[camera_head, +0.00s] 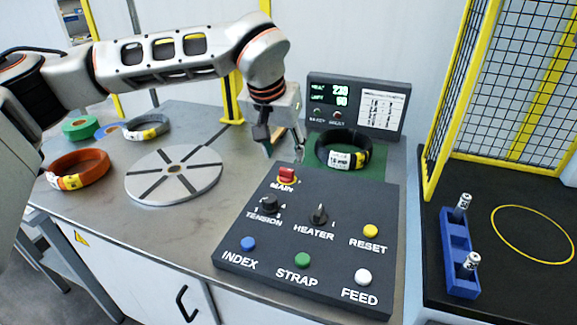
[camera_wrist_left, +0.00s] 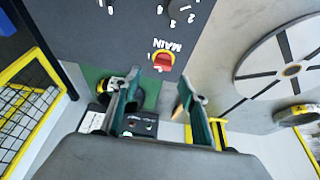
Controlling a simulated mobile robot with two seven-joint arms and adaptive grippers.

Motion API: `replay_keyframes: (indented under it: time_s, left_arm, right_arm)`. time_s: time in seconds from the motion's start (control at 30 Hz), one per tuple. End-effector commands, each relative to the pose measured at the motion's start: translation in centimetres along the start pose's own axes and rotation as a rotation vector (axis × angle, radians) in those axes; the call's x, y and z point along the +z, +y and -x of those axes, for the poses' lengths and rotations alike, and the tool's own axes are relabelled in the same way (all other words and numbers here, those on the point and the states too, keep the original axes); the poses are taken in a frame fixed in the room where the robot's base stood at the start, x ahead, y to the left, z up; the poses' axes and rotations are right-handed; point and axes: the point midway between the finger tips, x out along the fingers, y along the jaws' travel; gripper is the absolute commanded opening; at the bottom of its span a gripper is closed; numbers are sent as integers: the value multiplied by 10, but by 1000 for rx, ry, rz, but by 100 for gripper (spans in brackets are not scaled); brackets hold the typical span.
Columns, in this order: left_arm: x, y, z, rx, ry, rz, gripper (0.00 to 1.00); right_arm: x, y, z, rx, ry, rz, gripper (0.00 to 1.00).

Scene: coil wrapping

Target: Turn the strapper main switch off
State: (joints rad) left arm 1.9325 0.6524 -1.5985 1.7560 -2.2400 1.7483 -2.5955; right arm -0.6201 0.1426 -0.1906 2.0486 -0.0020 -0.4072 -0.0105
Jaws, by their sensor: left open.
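The strapper main switch is a red knob (camera_head: 287,173) on a yellow base, labelled MAIN, at the top left of the dark control panel (camera_head: 330,262). In the left wrist view the red switch (camera_wrist_left: 163,61) lies beyond the fingertips, roughly in line with the gap between them. My left gripper (camera_head: 284,152) is open and empty, with its fingers pointing down just behind and above the switch, apart from it. Both fingers also show in the left wrist view (camera_wrist_left: 160,88). The exact setting of the switch is too small to tell. My right gripper is not in view.
TENSION (camera_head: 269,204) and HEATER (camera_head: 319,214) knobs sit in front of the switch, with several coloured buttons further forward. A black coil (camera_head: 343,150) lies on a green mat behind the panel, before a display unit (camera_head: 357,104). A round slotted turntable (camera_head: 174,175) is at left.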

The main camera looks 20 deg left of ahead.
Motion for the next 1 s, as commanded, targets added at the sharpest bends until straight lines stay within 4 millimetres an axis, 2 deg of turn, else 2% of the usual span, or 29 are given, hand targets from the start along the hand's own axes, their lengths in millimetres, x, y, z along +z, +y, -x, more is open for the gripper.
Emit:
replay_keyframes:
  time_s: [0.17,0.4,0.6,0.97,1.0]
  left_arm:
    - [-3,-6,-11,-16,7,-8,43]
    - [-2,-5,-50,-13,2,-6,43]
    - [-3,-5,-71,-13,5,-6,43]
    - [-4,-5,-75,-13,10,-6,43]
    - [-4,-5,-75,-13,10,-6,40]
  right_arm:
    - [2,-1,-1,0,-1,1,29]
    - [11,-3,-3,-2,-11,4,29]
    - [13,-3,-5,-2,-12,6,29]
    - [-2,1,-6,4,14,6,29]
    - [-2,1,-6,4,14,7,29]
